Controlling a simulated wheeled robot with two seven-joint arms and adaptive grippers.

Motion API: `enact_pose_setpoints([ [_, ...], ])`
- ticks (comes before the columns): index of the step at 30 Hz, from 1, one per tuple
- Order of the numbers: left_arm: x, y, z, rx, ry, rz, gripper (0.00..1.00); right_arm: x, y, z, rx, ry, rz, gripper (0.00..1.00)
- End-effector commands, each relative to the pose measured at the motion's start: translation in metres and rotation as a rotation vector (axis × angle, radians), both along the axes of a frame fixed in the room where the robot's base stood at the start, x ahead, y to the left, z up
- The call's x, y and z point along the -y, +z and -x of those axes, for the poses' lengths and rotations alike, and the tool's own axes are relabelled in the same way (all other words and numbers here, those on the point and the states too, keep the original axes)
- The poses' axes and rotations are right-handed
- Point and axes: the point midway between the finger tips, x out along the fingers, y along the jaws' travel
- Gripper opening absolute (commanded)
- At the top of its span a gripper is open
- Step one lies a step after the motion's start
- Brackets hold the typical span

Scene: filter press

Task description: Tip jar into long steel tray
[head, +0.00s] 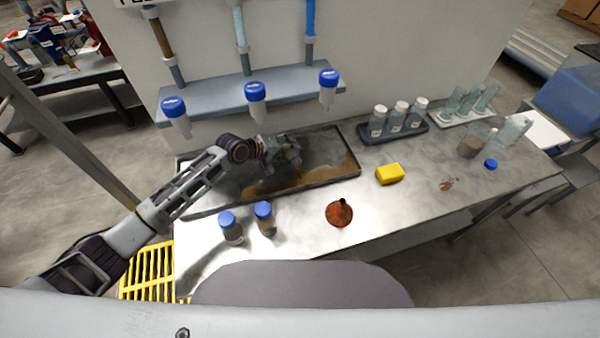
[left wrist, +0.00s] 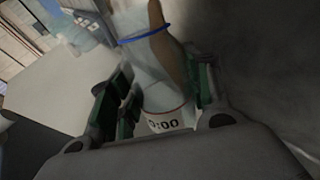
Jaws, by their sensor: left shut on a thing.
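The long steel tray (head: 330,182) lies at the left of the bench, with brown sludge spread over its floor. My left gripper (head: 288,152) is over the tray. In the left wrist view my left gripper (left wrist: 160,100) is shut on a clear jar (left wrist: 158,75) with a blue ring and a white label ending in "00". Brown matter lies along one inner wall toward the jar's mouth. The jar's mouth is cut off at the top of that view. In the head view the gripper mostly hides the jar. My right gripper is not in view.
Two blue-capped jars (head: 232,229) (head: 265,218) stand in front of the tray. A rusty funnel-like piece (head: 339,212) and a yellow block (head: 390,174) lie to the right. Blue-capped tubes (head: 256,92) hang behind. Racks of bottles (head: 396,127), a brown-filled beaker (head: 470,148) and a blue cap (head: 490,164) stand farther right.

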Motion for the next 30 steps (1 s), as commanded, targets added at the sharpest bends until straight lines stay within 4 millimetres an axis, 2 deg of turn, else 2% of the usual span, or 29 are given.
enact_pose_setpoints([
  [22, 0.003, 0.007, 0.004, 0.077, -0.001, -0.050, 0.21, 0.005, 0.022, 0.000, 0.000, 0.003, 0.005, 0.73],
  [30, 0.006, 0.016, 0.008, 0.161, -0.001, -0.105, 0.21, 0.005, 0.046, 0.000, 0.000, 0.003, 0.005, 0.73],
])
